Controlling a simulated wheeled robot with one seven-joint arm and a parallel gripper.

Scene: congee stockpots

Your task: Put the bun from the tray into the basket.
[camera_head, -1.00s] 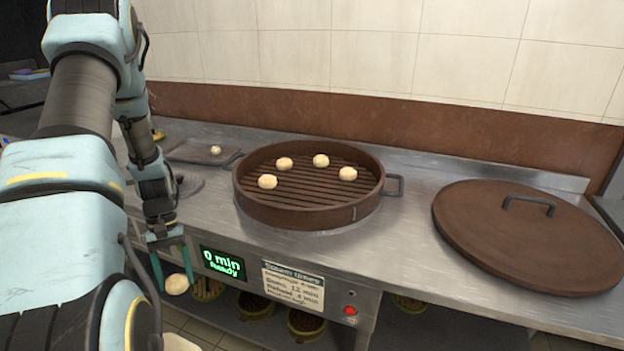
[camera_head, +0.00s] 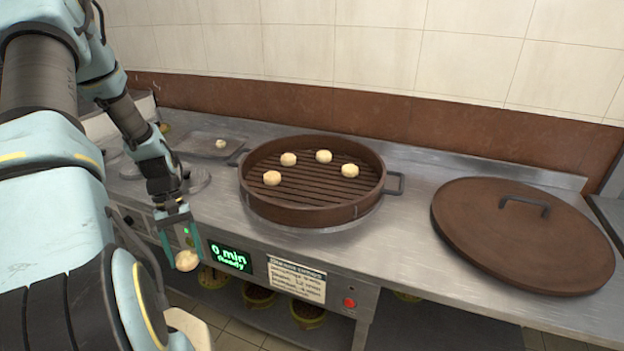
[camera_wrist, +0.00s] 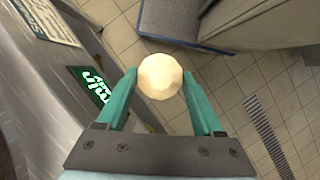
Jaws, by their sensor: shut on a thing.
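My gripper (camera_head: 182,250) is shut on a pale round bun (camera_head: 187,260), held in front of the counter's front edge, left of the lit display. The wrist view shows the bun (camera_wrist: 160,76) between the two green fingertips, with floor tiles below it. The round brown basket (camera_head: 253,200) stands on the counter to the right of my gripper, with slats inside and several buns on them, spaced apart. The flat tray (camera_head: 196,149) lies at the back left of the counter with one small bun (camera_head: 221,144) on it.
A large round brown lid (camera_head: 500,240) with a handle lies on the counter at the right. The counter's front panel carries a display (camera_head: 231,257) reading "0 min Ready", a label and a red button (camera_head: 349,302).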

